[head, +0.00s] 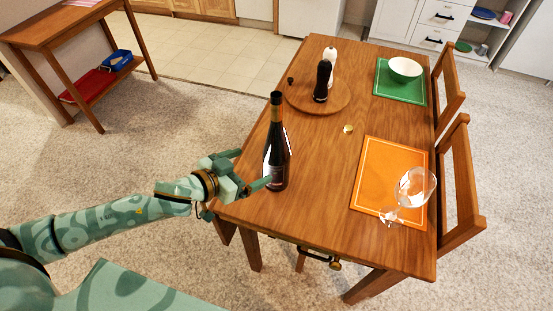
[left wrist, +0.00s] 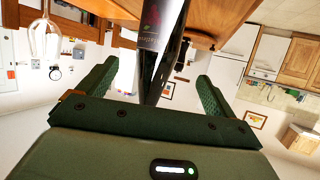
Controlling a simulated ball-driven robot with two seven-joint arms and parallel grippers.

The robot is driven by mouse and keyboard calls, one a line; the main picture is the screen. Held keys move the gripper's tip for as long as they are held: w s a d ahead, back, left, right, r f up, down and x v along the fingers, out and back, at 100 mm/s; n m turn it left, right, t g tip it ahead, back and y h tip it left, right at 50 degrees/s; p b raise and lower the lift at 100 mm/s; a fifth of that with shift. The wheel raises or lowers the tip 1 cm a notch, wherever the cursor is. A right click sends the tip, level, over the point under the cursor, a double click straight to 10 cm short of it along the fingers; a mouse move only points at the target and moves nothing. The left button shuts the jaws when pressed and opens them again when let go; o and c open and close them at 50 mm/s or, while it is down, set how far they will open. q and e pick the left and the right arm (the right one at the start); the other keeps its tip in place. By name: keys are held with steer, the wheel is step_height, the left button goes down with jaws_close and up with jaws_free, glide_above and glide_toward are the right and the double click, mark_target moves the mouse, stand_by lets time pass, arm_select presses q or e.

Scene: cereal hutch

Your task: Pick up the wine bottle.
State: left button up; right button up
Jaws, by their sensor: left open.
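The wine bottle (head: 277,158) is dark with a dark label and stands upright near the left edge of the wooden table. My left gripper (head: 253,168) is at the bottle's left side, low on its body, with its fingers apart. One fingertip overlaps the bottle's lower left edge in the head view. In the left wrist view the bottle (left wrist: 158,45) shows between the two spread fingers of the gripper (left wrist: 157,75). I cannot tell whether either finger touches it. My right gripper is not in view.
The table (head: 318,200) also bears a round board (head: 335,104) with a dark mill (head: 322,82), a green mat (head: 385,92) with a white bowl (head: 405,69), and an orange mat (head: 372,180) with a wine glass (head: 415,186). Chairs stand at right. The table's front middle is clear.

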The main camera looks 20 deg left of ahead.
mark_target(265, 160)
arm_select(q)
steer(key=b+x, duration=0.1)
steer(key=x, duration=0.4)
steer(key=shift+w+d+f, duration=0.1)
steer(key=shift+w+f, duration=0.05)
steer(key=b+x, duration=0.2)
steer(key=x, duration=0.3)
steer(key=shift+d+f, duration=0.15)
steer(key=shift+f, duration=0.15)
steer(key=shift+r, duration=0.1)
steer(key=shift+c, duration=1.3)
steer(key=c, duration=1.4)
steer(key=shift+r, duration=0.15)
